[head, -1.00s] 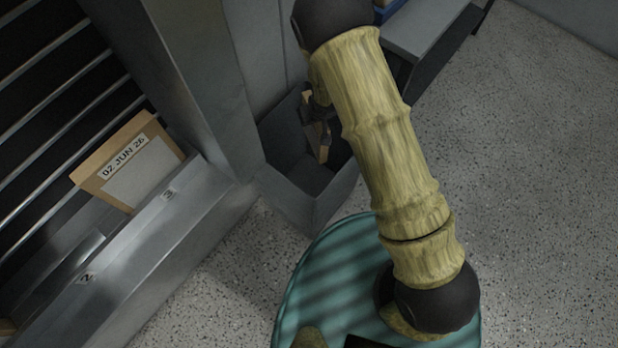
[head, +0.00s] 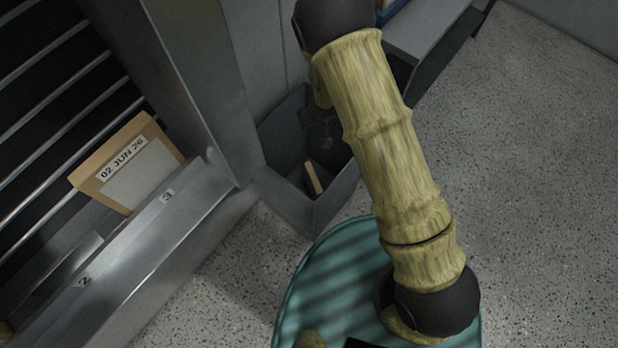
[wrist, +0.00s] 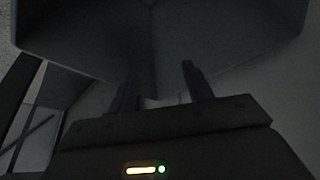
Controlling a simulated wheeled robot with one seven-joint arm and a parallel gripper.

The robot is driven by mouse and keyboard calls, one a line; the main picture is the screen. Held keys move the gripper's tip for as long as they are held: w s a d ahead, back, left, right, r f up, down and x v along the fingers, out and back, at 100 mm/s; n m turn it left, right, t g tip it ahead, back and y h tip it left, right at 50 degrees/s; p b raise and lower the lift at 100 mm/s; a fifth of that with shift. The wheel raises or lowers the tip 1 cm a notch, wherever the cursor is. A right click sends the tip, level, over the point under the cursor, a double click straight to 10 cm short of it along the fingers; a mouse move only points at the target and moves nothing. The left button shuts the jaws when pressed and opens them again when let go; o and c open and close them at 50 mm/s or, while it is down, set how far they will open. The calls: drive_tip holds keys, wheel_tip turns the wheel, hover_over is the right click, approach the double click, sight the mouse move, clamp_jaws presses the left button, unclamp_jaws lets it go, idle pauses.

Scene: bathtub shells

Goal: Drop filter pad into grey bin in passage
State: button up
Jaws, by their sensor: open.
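A tan, narrow-looking piece, which looks like the filter pad (head: 314,178) seen edge-on, lies tilted inside the grey bin (head: 315,212). The bin is open-topped and stands on the floor beside the metal rack. In the wrist view my gripper (wrist: 158,85) has its two dark fingers apart with nothing between them. The grey bin walls (wrist: 90,50) show beyond the fingers. The pad cannot be made out in the dark wrist view.
A card-framed panel (head: 128,165) marked "02 JUN 26" stands in the metal rack (head: 150,225) at left, by slot label 3. A grey bench (head: 425,30) stands behind my arm. The speckled floor (head: 540,180) at right is clear.

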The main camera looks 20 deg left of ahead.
drive_tip(key=p+v, duration=0.2)
drive_tip(key=v, duration=1.4)
drive_tip(key=shift+d+r+p, duration=0.2)
drive_tip(key=shift+r+p, duration=0.05)
drive_tip(key=shift+p, duration=0.05)
drive_tip(key=d+r+m+h, duration=0.1)
drive_tip(key=d+r+m, duration=0.15)
drive_tip(key=d, duration=0.45)
drive_tip(key=d+r+m+h, duration=0.1)
drive_tip(key=d+r, duration=0.2)
drive_tip(key=d, duration=0.3)
drive_tip(key=s+d+r+m+g, duration=0.1)
drive_tip(key=s+d+r+m, duration=0.1)
drive_tip(key=s+d+r, duration=0.3)
drive_tip(key=s+d+r+m, duration=0.1)
drive_tip(key=s+d+m, duration=0.15)
drive_tip(key=d, duration=0.55)
drive_tip(key=w+p+v, duration=0.1)
drive_tip(key=p+v, duration=0.6)
drive_tip(key=p, duration=0.1)
drive_tip(key=w+r+p+v, duration=0.1)
drive_tip(key=w+p+v, duration=0.1)
drive_tip(key=p+v, duration=0.6)
drive_tip(key=shift+a+r+n+h, duration=0.25)
drive_tip(key=shift+a+n+h, duration=0.05)
drive_tip(key=shift+a, duration=0.4)
drive_tip(key=shift+s, duration=0.1)
